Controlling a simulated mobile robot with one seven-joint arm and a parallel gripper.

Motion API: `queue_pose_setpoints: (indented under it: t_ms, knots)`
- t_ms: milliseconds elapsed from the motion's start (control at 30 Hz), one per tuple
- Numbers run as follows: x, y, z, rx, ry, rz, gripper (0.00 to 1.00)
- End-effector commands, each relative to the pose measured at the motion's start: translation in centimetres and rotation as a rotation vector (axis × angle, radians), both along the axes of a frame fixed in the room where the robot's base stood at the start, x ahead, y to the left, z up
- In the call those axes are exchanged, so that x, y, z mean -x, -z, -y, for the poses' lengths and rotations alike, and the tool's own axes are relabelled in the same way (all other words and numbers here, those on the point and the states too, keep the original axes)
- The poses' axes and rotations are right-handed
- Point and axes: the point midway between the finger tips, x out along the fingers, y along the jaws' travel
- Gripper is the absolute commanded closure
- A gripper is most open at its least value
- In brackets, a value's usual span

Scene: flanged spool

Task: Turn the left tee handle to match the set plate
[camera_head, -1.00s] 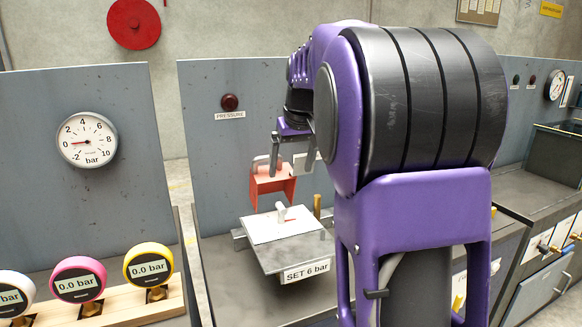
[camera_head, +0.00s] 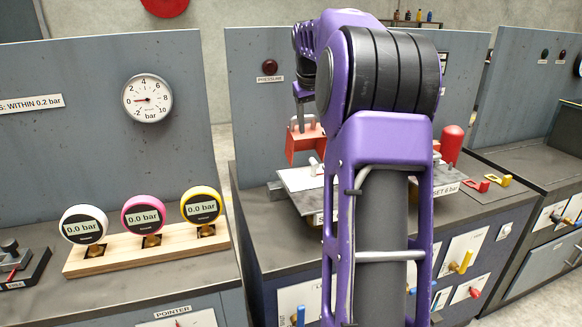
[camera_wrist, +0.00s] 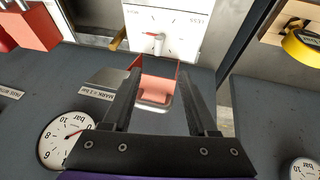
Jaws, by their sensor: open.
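The left tee handle (camera_head: 315,166) is small and pale and stands on a white plate (camera_head: 292,180) at the left station. In the wrist view the handle (camera_wrist: 158,42) sits amid dial marks on the plate (camera_wrist: 184,22). The left set plate (camera_head: 320,219) is mostly hidden behind my arm; only its first letter shows.
A second "SET 6 bar" plate (camera_head: 441,190) and a red cylinder (camera_head: 452,143) are on the right. A wall gauge (camera_head: 147,99) reads about zero. Several digital gauges, one pink (camera_head: 143,215), stand on a wooden rack at left. The grey panel (camera_head: 245,85) rises behind the guard.

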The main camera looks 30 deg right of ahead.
Motion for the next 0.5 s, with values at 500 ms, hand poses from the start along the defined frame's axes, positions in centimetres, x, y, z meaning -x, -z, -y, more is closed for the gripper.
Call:
queue_pose_setpoints:
  t_ms: [500]
  knots:
    - [-1.4,4.8,2.6,0.006,0.015,-0.002,0.41]
